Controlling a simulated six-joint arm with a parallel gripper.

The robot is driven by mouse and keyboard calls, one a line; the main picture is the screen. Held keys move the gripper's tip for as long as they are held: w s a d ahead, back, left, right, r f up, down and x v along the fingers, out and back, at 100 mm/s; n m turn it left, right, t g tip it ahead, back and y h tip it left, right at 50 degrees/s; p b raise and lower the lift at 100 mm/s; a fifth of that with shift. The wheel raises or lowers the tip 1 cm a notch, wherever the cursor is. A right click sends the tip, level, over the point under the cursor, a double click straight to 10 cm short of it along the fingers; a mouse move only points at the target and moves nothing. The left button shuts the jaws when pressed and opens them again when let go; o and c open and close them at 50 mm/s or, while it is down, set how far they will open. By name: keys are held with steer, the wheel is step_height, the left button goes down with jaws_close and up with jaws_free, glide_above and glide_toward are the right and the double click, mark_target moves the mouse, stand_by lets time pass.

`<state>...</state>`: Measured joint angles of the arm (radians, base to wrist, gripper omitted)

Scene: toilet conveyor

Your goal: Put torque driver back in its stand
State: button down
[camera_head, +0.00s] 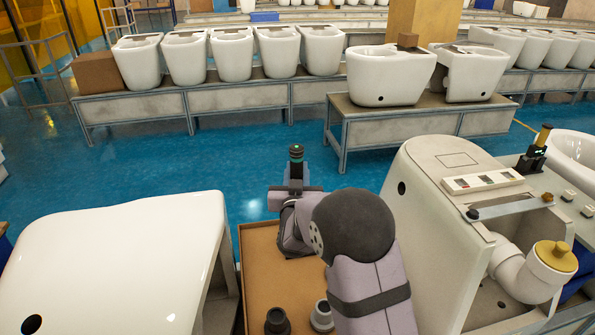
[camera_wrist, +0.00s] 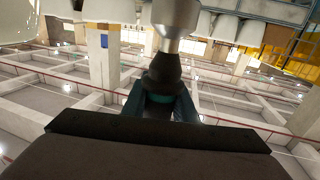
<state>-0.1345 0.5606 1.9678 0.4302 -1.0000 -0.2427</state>
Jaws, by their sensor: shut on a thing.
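Two round dark holders, one black (camera_head: 277,321) and one grey (camera_head: 321,316), are at the tray's near end; I cannot tell which is the driver's stand.
A brown tray (camera_head: 262,285) lies under my arm. A white toilet shell (camera_head: 120,265) is at left. A beige machine (camera_head: 430,200) is at right, with a yellow-topped tool in a black holder (camera_head: 532,160) beyond it. Toilet bowls line benches behind; blue floor between is free.

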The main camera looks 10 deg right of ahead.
steer(key=shift+r, duration=0.1)
steer(key=shift+f+b, duration=1.9)
steer(key=shift+f, duration=0.1)
steer(key=shift+f+b, duration=0.3)
steer(key=shift+b, duration=0.2)
step_height(320, 180, down, 8)
steer(key=b, duration=0.6)
steer(key=shift+r+b, duration=0.2)
steer(key=shift+b, duration=0.1)
stand_by(1.2)
steer(key=c, duration=1.4)
jaws_free()
steer(key=shift+o, duration=0.2)
steer(key=v, duration=0.7)
steer(key=shift+s, duration=0.2)
